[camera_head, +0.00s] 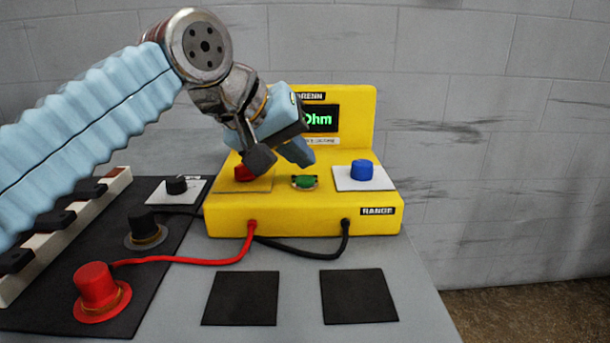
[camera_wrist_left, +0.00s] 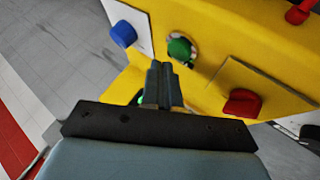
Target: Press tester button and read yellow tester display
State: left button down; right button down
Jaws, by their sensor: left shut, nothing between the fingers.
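The yellow tester (camera_head: 290,218) stands on the grey table top. Its dark display (camera_head: 322,118) shows green characters; "Ohm" is readable and the part left of it is hidden behind my gripper. A green button (camera_head: 305,182) sits in the middle of the tester's sloped front and also shows in the left wrist view (camera_wrist_left: 180,48). My left gripper (camera_head: 302,157) is shut and empty, its fingertips just above and behind the green button in the head view. In the left wrist view the closed fingers (camera_wrist_left: 160,80) point towards the button, and I cannot tell whether they touch it. My right gripper is not in view.
A blue knob (camera_head: 362,169) stands right of the button and a red knob (camera_head: 244,172) left of it. Red (camera_head: 97,286) and black (camera_head: 145,228) plugs stand at the left, with cables to the tester. Two black pads (camera_head: 358,296) lie in front.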

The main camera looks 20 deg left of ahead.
aim_at(299, 180)
pick_arm(q)
jog(key=shift+r, duration=0.15)
notch_tip(299, 180, up, 5)
jog(key=p, duration=0.5)
dwell(0.6)
